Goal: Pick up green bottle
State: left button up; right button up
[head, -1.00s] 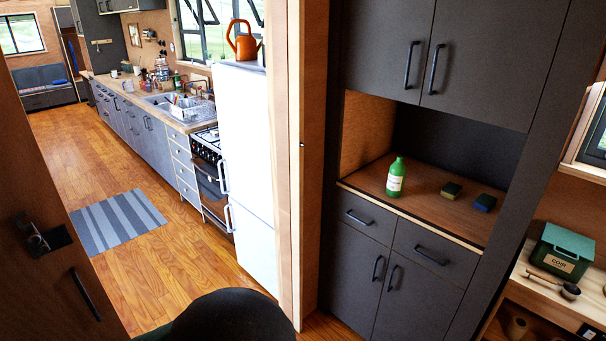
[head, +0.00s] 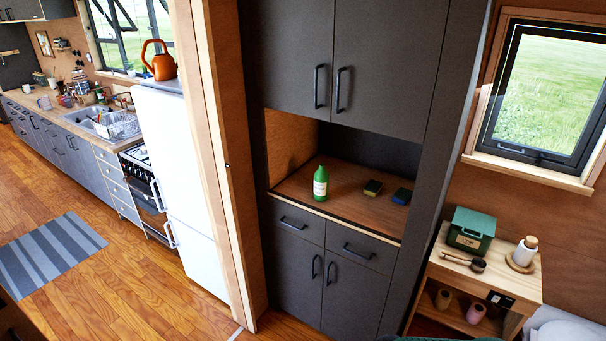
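The green bottle (head: 321,183) with a white label stands upright on the wooden shelf (head: 343,212) of a dark cabinet niche. Neither of my grippers shows in the head view.
Dark cupboard doors (head: 388,60) hang above the niche, and drawers (head: 298,222) are below. A wooden post (head: 215,150) and a white fridge (head: 180,170) stand to the left. A low shelf with a green box (head: 471,232) is at right.

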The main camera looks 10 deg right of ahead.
aim_at(321, 175)
jog(key=z, duration=0.55)
jog(key=i+j+u, duration=0.1)
jog(key=i+u, duration=0.2)
jog(key=i, duration=0.75)
jog(key=i+l+u, duration=0.15)
jog(key=i+u, duration=0.15)
jog(key=i, duration=0.7)
